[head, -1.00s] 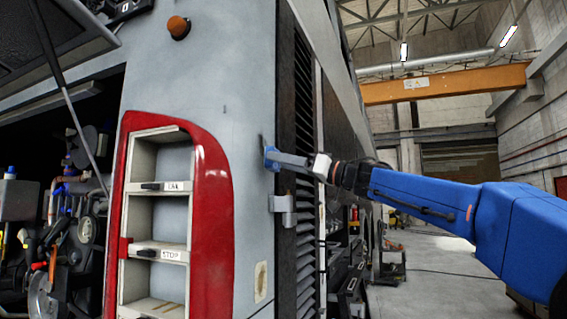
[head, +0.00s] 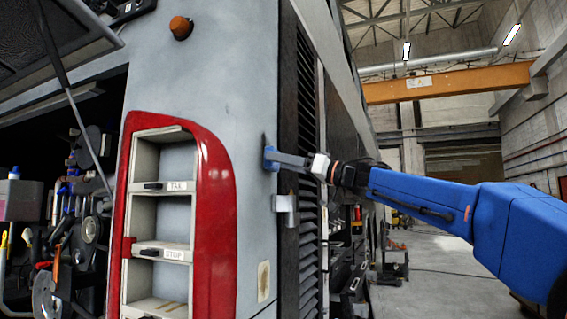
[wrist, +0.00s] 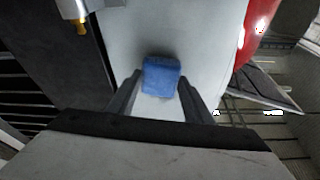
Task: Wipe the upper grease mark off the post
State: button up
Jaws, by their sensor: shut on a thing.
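The post (head: 240,70) is the pale grey-blue corner panel of the coach. My gripper (head: 279,160) is shut on a blue block-shaped pad (head: 270,158), held at the right side of the post. In the wrist view my gripper (wrist: 160,92) has a dark finger on each side of the pad (wrist: 161,76), with the pale post behind it. A thin dark streak (head: 264,140) shows just above the pad; it may be the upper grease mark, partly hidden. A tan patch (head: 263,281) lies lower on the post. Whether the pad touches the surface is unclear.
A metal bracket (head: 286,204) sticks out just below the pad and shows at upper left in the wrist view (wrist: 82,10). A red-framed shelf recess (head: 215,220) is left of the post. Dark louvres (head: 306,120) are right. An orange lamp (head: 181,27) is above.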

jog(key=shift+w+a, duration=0.1)
jog(key=shift+a, duration=0.3)
jog(key=shift+r, duration=5)
notch_tip(320, 180, down, 10)
jog(key=shift+d, duration=0.1)
jog(key=shift+s+d, duration=0.35)
jog(key=shift+d, duration=0.55)
jog(key=shift+s+d, duration=0.3)
jog(key=shift+d, duration=0.65)
jog(key=shift+s+d, duration=0.35)
jog(key=shift+d, duration=0.55)
jog(key=shift+d, duration=0.1)
